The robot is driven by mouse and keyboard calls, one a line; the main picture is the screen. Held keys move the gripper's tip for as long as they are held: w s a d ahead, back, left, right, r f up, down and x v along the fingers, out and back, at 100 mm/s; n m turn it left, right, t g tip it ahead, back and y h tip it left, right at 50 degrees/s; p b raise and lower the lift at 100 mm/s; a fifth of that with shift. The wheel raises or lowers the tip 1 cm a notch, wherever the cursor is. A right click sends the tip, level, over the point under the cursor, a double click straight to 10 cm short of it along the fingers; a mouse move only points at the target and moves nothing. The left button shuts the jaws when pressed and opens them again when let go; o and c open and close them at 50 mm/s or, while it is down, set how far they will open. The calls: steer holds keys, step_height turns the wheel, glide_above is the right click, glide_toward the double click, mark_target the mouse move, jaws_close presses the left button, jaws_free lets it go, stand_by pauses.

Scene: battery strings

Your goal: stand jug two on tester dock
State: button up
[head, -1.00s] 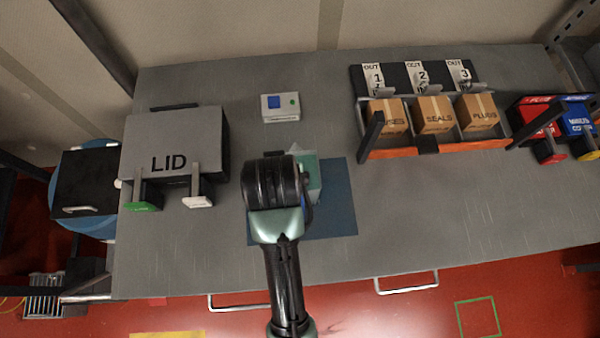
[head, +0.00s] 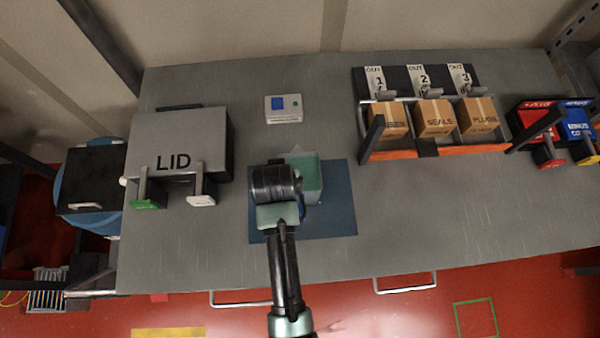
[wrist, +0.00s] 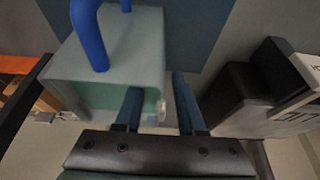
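A pale teal, box-shaped jug (head: 312,180) stands on the blue mat (head: 335,215) in the head view, partly hidden by my arm. In the wrist view the jug (wrist: 112,62) is at upper left with a blue handle (wrist: 90,35) on top. My gripper (wrist: 157,100) shows two dark blue fingers apart, beside the jug; the left finger overlaps its edge in the picture, and I cannot tell whether they touch. Nothing is clearly held between them. In the head view the fingers are hidden behind my wrist. No label identifies the jug's number or the tester dock.
A grey box marked LID (head: 180,145) stands at left, with green and white tags in front. A small white box with a blue square (head: 283,108) is at the back. An orange-fronted rack (head: 440,150) of cartons stands right. The right front of the table (head: 450,220) is clear.

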jaws_close()
stand_by(1.3)
steer(key=shift+w+r, duration=0.15)
steer(key=shift+r, duration=0.05)
